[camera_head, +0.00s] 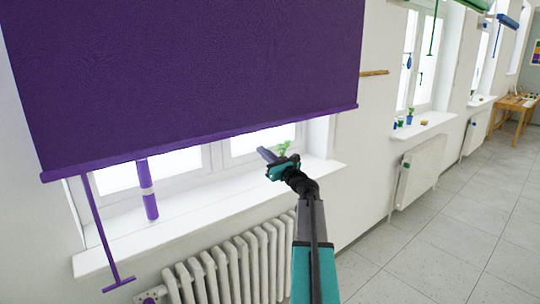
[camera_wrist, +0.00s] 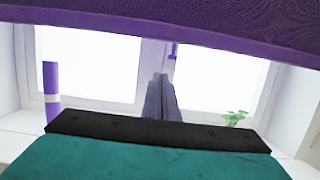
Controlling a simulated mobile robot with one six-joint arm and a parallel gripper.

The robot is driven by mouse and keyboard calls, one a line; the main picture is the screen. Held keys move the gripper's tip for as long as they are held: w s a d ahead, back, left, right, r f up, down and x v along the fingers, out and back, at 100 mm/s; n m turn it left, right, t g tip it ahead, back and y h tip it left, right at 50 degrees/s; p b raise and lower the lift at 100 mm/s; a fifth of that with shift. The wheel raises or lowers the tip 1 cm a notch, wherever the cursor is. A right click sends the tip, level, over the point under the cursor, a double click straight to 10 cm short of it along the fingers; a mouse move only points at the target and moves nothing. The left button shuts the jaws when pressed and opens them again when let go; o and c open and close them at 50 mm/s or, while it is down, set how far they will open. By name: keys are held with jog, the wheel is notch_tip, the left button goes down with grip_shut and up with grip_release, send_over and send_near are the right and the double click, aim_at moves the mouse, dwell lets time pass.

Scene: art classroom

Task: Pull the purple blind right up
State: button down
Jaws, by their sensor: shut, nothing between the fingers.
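The purple blind (camera_head: 190,75) hangs over most of the window, its bottom bar (camera_head: 210,142) a short way above the sill. Its lower edge also crosses the top of the wrist view (camera_wrist: 200,28). A purple pull rod (camera_head: 101,235) with a crossbar at its lower end hangs from the left end of the bar. My gripper (camera_head: 263,151) is shut and empty, in front of the window below the blind's right half, apart from the rod. In the wrist view its fingers (camera_wrist: 161,92) are together, pointing at the window frame.
A purple cylinder with a white band (camera_head: 148,192) stands on the white sill (camera_head: 190,215), with a small green plant (camera_head: 284,148) further right. A white radiator (camera_head: 240,268) is below. More windows with green and blue blinds line the wall to the right. The floor at right is clear.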

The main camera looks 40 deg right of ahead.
jog(key=shift+w+d+r+p, duration=0.1)
jog(key=shift+w+r+p, duration=0.4)
jog(key=shift+r, duration=0.3)
jog(key=shift+w+a+r+p, duration=0.1)
jog(key=shift+w+r+p, duration=0.4)
jog(key=shift+r, duration=0.3)
jog(key=shift+w+d+r+p, duration=0.1)
jog(key=shift+w+r+p, duration=0.4)
jog(key=shift+r, duration=0.3)
